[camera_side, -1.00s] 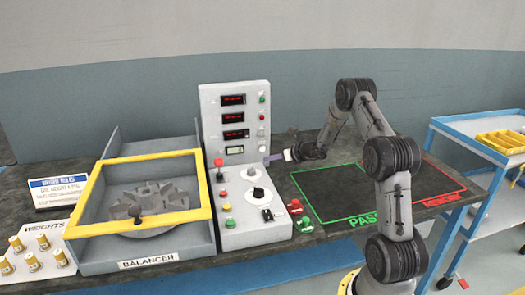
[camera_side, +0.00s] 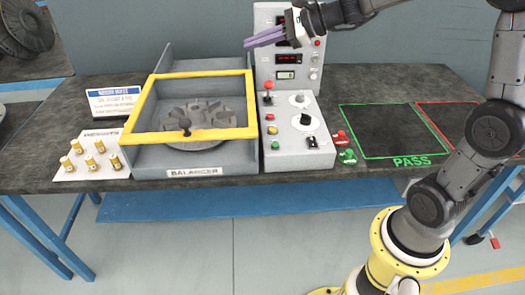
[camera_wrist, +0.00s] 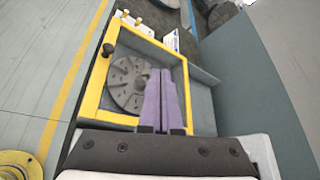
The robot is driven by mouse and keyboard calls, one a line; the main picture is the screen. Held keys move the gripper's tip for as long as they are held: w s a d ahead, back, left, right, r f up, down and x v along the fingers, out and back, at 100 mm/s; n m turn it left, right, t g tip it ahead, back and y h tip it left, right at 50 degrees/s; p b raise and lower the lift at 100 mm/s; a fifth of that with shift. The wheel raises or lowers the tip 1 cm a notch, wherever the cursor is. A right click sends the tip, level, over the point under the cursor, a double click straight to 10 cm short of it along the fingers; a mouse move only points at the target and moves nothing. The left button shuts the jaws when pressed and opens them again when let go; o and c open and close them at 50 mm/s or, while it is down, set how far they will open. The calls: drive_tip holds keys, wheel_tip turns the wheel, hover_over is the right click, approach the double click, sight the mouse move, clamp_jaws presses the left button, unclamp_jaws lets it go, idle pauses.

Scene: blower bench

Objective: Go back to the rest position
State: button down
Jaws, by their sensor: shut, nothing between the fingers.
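My gripper (camera_side: 264,38) is at the top of the side view, in front of the upper part of the control panel (camera_side: 300,140) and partly hiding its displays. Its two purple fingers are together and hold nothing. In the wrist view the shut fingers (camera_wrist: 162,98) point toward the balancer. The balancer (camera_side: 150,155) is a grey box with a yellow-framed cover (camera_side: 141,105), lying down over a grey finned rotor (camera_side: 196,122). The rotor also shows in the wrist view (camera_wrist: 127,88).
A white board with several brass weights (camera_side: 97,158) and a sign (camera_side: 115,101) stand left of the balancer. Red and green buttons (camera_side: 345,147) sit right of the panel. The green PASS area (camera_side: 392,130) and red-outlined area (camera_side: 450,118) are bare where visible.

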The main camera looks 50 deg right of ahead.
drive_tip(key=s+a+n+g, duration=0.2)
drive_tip(key=s+a+n, duration=0.35)
drive_tip(key=s, duration=0.35)
drive_tip(key=s+a+n+g, duration=0.2)
drive_tip(key=s+a+n, duration=0.4)
drive_tip(key=s, duration=0.4)
drive_tip(key=s+d+f+n+g+h, duration=0.2)
drive_tip(key=s+d+f+n+h, duration=0.4)
drive_tip(key=s+n, duration=0.5)
drive_tip(key=d+f+n, duration=0.1)
drive_tip(key=d+f, duration=0.1)
drive_tip(key=d, duration=0.1)
drive_tip(key=shift+s+f, duration=0.2)
drive_tip(key=shift+d, duration=0.1)
